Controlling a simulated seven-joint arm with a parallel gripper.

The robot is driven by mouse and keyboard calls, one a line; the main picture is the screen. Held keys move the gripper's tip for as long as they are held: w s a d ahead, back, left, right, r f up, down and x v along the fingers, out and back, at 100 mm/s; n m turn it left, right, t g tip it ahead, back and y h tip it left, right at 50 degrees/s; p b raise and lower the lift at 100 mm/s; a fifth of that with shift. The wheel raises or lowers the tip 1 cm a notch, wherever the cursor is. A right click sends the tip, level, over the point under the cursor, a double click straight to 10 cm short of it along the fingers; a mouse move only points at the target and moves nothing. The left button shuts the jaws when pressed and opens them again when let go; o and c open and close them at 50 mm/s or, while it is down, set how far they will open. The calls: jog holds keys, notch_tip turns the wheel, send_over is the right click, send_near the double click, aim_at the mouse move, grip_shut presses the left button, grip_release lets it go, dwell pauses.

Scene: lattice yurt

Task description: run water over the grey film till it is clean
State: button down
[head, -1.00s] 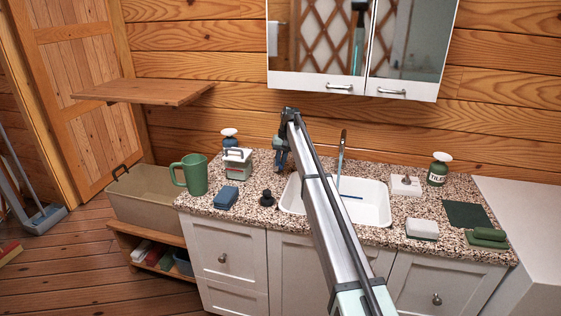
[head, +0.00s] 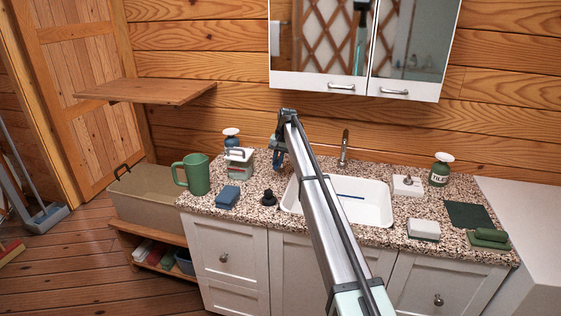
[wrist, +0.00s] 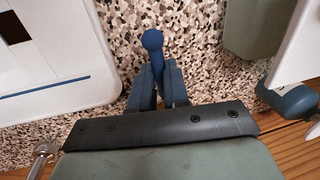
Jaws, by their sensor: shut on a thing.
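The white sink basin (head: 368,205) is set in the speckled counter. Its visible inside looks white with a thin blue line, and I make out no grey film; my arm hides part of it. The basin also shows at the left of the wrist view (wrist: 60,75). The metal tap (head: 345,147) stands behind the basin with no water visible at its spout. My gripper (head: 279,160) is left of the basin. In the wrist view my gripper (wrist: 155,85) is shut on a blue round-ended lever (wrist: 152,42) over the counter.
The mirror cabinet (head: 366,50) hangs above.

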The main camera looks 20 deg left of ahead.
jog(key=shift+a+m, duration=0.25)
jog(key=shift+m, duration=0.25)
jog(key=c, duration=1.1)
grip_release()
jog(key=shift+r, duration=0.1)
notch_tip(320, 180, up, 13)
jog(key=d, duration=0.2)
jog(key=shift+d+r, duration=0.15)
jog(key=shift+d, duration=0.2)
